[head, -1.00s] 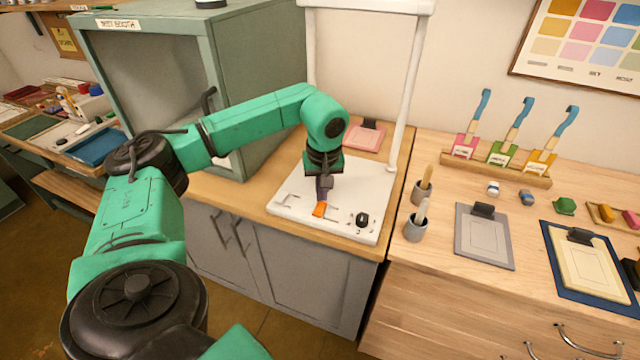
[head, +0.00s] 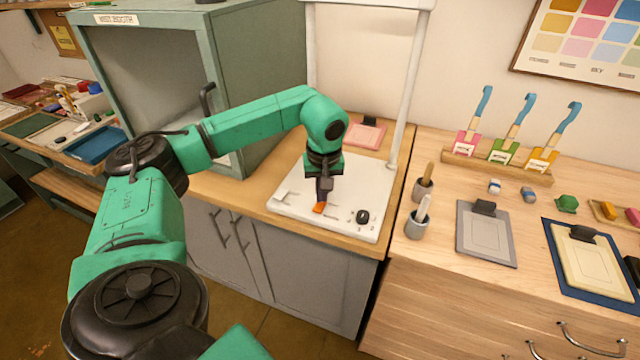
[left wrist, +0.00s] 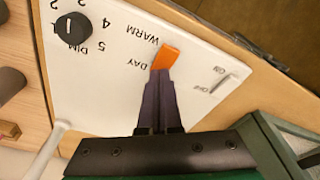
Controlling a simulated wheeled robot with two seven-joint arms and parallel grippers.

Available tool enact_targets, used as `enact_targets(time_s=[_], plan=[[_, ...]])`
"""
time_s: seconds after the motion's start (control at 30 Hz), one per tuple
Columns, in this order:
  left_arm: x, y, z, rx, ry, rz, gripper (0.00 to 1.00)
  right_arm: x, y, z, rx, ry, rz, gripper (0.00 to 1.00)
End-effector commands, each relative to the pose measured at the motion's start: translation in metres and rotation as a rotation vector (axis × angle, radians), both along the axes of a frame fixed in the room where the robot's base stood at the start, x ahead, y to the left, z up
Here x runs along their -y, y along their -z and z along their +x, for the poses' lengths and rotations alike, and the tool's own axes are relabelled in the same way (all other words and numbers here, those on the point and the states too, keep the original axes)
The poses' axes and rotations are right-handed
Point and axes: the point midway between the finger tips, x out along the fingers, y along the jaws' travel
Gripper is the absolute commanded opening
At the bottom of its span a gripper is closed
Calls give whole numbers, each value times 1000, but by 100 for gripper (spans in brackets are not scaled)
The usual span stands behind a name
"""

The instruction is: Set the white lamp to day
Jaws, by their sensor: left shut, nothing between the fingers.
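The white lamp has a flat white base (head: 350,187) on the wooden counter and white posts (head: 405,85). An orange switch piece (head: 319,208) sits on the base near its front edge. In the left wrist view, the orange piece (left wrist: 167,56) is close to the printed words WARM and DAY. My left gripper (head: 324,194) is shut and empty, pointing down at the orange piece. Its dark fingertips (left wrist: 159,78) overlap the near end of the piece in that view. I cannot tell whether they touch. My right gripper is not in view.
A black dial (head: 362,217) stands on the base, right of the orange piece. An on/off slider (left wrist: 221,84) is on the other side. A grey-green booth (head: 255,80) stands behind my arm. Brush cups (head: 416,226) and a grey clipboard (head: 486,236) are to the right.

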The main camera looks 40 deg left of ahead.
Motion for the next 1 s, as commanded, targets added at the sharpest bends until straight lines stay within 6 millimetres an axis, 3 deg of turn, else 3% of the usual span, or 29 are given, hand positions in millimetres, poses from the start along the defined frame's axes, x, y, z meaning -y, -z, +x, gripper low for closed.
enact_targets(time_s=[0.17, 0.8, 1.0], plan=[[1, -5, -1, -4, 1, -1, 0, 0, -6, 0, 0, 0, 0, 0], [0, -69, -1, -3, 2, 0, 0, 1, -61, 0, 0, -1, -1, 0], [0, -69, -1, -3, 1, 0, 0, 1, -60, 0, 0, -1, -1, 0]])
